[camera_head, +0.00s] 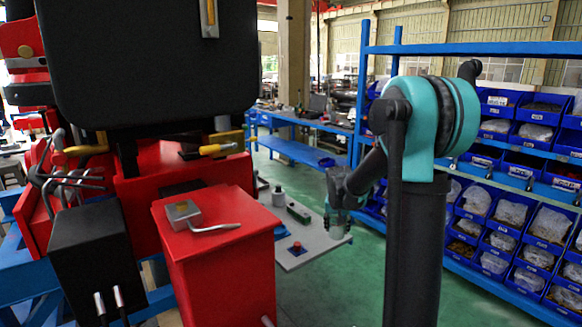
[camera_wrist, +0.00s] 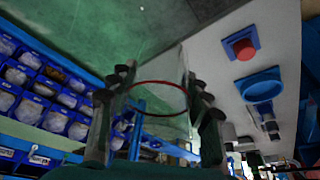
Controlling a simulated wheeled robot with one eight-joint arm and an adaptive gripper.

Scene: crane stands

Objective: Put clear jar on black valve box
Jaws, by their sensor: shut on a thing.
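The clear jar (camera_wrist: 160,108) is see-through with a reddish rim and sits between the two fingers of my gripper (camera_wrist: 161,82) in the wrist view. My gripper (camera_head: 338,208) is shut on the jar. In the head view the jar (camera_head: 336,229) is small and pale, beside the right edge of the grey table and above the green floor. A black box (camera_head: 88,238), which looks like the black valve box, stands at the front left with metal pipe ends on its lower front. My gripper is far to its right, with the red cabinet between them.
A red cabinet (camera_head: 222,255) bears a grey block and a bent lever. The grey table (camera_head: 308,256) holds a red knob (camera_head: 296,247), a green block (camera_head: 298,212) and a grey bottle (camera_head: 278,197). A large black panel hangs upper left. Blue bin racks (camera_head: 497,50) line the right.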

